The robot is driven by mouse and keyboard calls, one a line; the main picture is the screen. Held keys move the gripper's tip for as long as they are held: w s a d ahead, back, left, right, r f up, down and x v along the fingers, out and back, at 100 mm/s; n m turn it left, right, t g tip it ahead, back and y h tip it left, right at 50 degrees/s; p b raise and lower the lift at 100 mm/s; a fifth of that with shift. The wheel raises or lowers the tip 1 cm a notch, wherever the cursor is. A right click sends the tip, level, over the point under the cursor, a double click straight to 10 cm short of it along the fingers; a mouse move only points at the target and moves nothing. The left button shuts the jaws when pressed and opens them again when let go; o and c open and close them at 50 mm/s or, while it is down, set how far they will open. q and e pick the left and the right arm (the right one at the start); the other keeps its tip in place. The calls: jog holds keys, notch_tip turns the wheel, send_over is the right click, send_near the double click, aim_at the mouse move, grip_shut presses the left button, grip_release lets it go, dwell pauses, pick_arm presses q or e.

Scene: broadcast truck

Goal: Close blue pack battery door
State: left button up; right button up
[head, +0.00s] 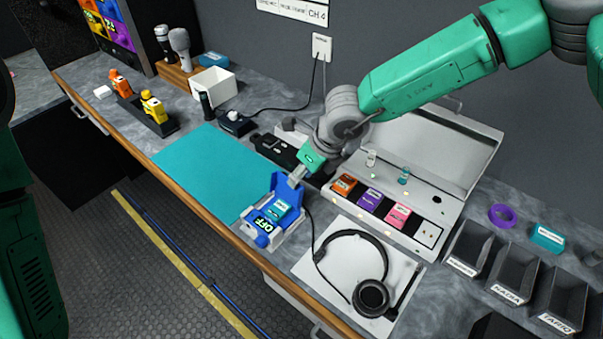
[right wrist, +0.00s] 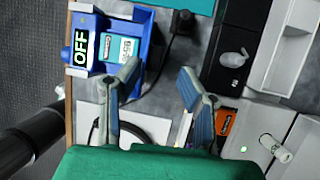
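The blue pack (head: 263,224) sits in a light grey cradle near the table's front edge, with an "OFF" label on its front. A teal battery (head: 281,209) lies in its open bay. A blue flap (head: 287,185), apparently the door, stands raised at the bay's far side. In the right wrist view the pack (right wrist: 76,66) and the battery (right wrist: 121,48) are at upper left. My right gripper (head: 296,178) is close to the raised flap; contact cannot be told. Its fingers (right wrist: 160,69) are apart with nothing between them. My left gripper is out of view.
A teal mat (head: 205,170) lies left of the pack. A headset (head: 370,296) lies on a white pad to the right. An open case (head: 385,225) with coloured packs stands behind. A black device (head: 280,150) and cables are near my right gripper.

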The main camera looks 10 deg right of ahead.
aim_at(288, 188)
jog(key=shift+a, duration=0.3)
jog(key=a, duration=0.2)
jog(key=shift+a+r, duration=0.2)
jog(key=shift+a, duration=0.2)
grip_shut()
jog(key=shift+a, duration=0.15)
jog(key=shift+d+f, duration=0.1)
jog(key=shift+d, duration=0.7)
jog(key=shift+w+d+f+b, duration=0.1)
jog(key=shift+d+b, duration=0.2)
jog(key=shift+d, duration=0.1)
jog(key=shift+s+a+r+h, duration=0.1)
jog(key=shift+s+a+h, duration=0.05)
jog(key=shift+a, duration=0.25)
jog(key=shift+s+a+r+h, duration=0.1)
jog(key=shift+a+h, duration=0.05)
jog(key=shift+a, duration=0.2)
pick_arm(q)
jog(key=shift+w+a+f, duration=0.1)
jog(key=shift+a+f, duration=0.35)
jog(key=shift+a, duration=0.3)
pick_arm(e)
jog(key=shift+w+d+f, duration=0.1)
jog(key=shift+w+d, duration=0.05)
jog(key=shift+d, duration=0.35)
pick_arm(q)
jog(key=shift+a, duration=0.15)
pick_arm(e)
jog(key=shift+a, duration=0.15)
